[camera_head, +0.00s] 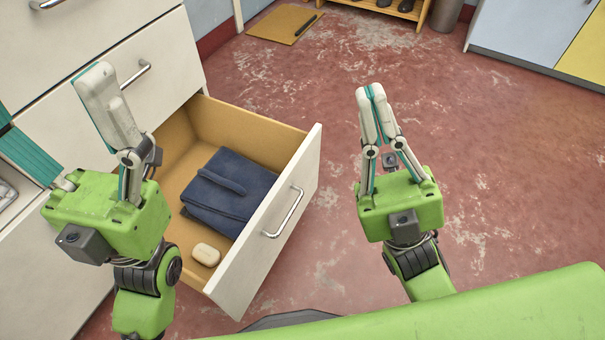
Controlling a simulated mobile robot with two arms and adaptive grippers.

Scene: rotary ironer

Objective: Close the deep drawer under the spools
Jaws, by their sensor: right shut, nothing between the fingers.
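The deep drawer (285,228) stands pulled well out of the white cabinet (165,50), its pale front facing lower right with a metal bar handle (283,213). Inside its wooden box lie a folded navy cloth (228,195) and a small cream bar (206,254). My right gripper (370,92) is shut and empty, over the floor to the right of the drawer front and apart from it. My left gripper (50,92) has its fingers spread, in front of the cabinet left of the drawer. It hides part of the cabinet face. The spools are not clearly seen.
Upper drawer fronts with bar handles (136,75) are closed. The worn red floor (480,170) right of the drawer is clear. A tan mat (284,24) with a dark stick, a low wooden rack (412,12), a grey bin (447,14) and blue-yellow cabinets (525,35) stand at the back.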

